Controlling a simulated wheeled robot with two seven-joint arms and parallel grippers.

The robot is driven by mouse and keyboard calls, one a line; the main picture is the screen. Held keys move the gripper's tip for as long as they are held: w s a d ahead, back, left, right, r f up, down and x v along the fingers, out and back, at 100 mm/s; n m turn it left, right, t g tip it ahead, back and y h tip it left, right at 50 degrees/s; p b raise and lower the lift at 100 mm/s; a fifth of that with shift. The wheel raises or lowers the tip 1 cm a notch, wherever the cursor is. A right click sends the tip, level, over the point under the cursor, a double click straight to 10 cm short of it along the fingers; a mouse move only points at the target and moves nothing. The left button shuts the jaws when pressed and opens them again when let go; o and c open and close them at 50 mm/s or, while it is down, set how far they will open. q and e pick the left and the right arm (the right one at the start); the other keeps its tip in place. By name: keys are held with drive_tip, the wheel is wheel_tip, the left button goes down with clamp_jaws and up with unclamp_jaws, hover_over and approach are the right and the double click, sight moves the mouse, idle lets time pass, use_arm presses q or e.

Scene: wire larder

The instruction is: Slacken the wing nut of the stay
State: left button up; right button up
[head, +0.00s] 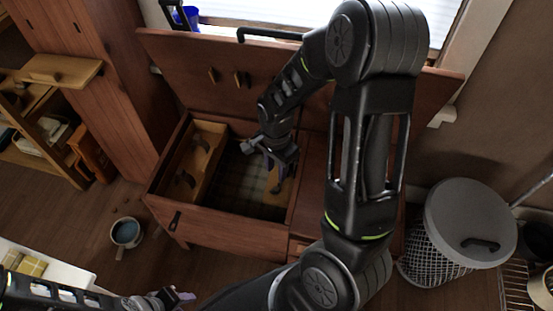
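A wooden chest (225,228) stands in the middle of the head view with its lid (195,65) raised. My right arm reaches over the chest from the right. My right gripper (268,160) points down into the chest opening, near its right inner side. I cannot make out the stay or its wing nut; the gripper and arm cover that area. Whether the fingers are closed on anything is too small to tell. My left gripper (180,297) is low at the bottom edge, in front of the chest and away from it, its fingers partly cut off.
A grey-lidded wire bin (470,222) stands right of the chest. A pot with blue contents (126,232) is on the floor at left. A wooden cabinet (95,75) and shelves flank the chest's left. A pale surface with yellow blocks (30,265) is at lower left.

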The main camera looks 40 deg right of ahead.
sight(276, 189)
idle(0.3)
wheel_tip(276, 189, down, 2)
drive_tip(key=shift+f+b, duration=0.1)
drive_tip(key=shift+b, duration=0.95)
wheel_tip(276, 189, down, 4)
drive_tip(key=b, duration=0.3)
drive_tip(key=shift+f+b, duration=0.25)
drive_tip(key=shift+b, duration=0.1)
drive_tip(key=shift+f+b, duration=0.8)
drive_tip(key=shift+f, duration=0.35)
clamp_jaws()
